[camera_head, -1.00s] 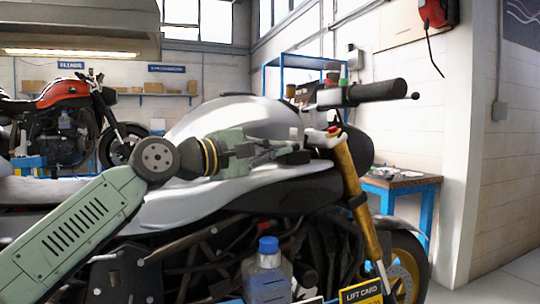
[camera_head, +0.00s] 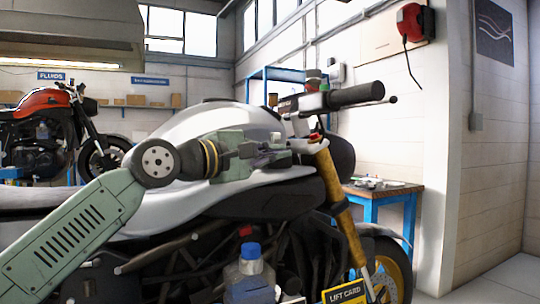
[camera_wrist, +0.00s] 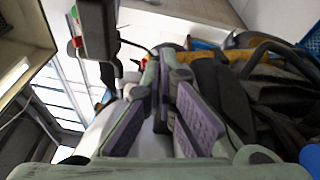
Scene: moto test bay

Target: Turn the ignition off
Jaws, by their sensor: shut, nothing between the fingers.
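A silver motorcycle (camera_head: 225,122) fills the middle of the head view. Its handlebar (camera_head: 355,95) has a black grip, with red and green bits near its inner end. A small red part (camera_head: 315,136) sits at the top of the gold fork; I cannot tell whether it is the ignition. My gripper (camera_head: 284,158) is over the tank's front, just left of the fork top. In the wrist view my gripper (camera_wrist: 160,68) is shut and empty, its purple-padded fingers converging. The handlebar (camera_wrist: 98,30) shows there at upper left. No key is clearly visible.
A blue-legged bench (camera_head: 385,190) stands beyond the front wheel. A bottle with a blue cap (camera_head: 249,270) and a yellow-edged lift card (camera_head: 345,293) are low in front of the bike. A red motorcycle (camera_head: 42,115) stands behind at left.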

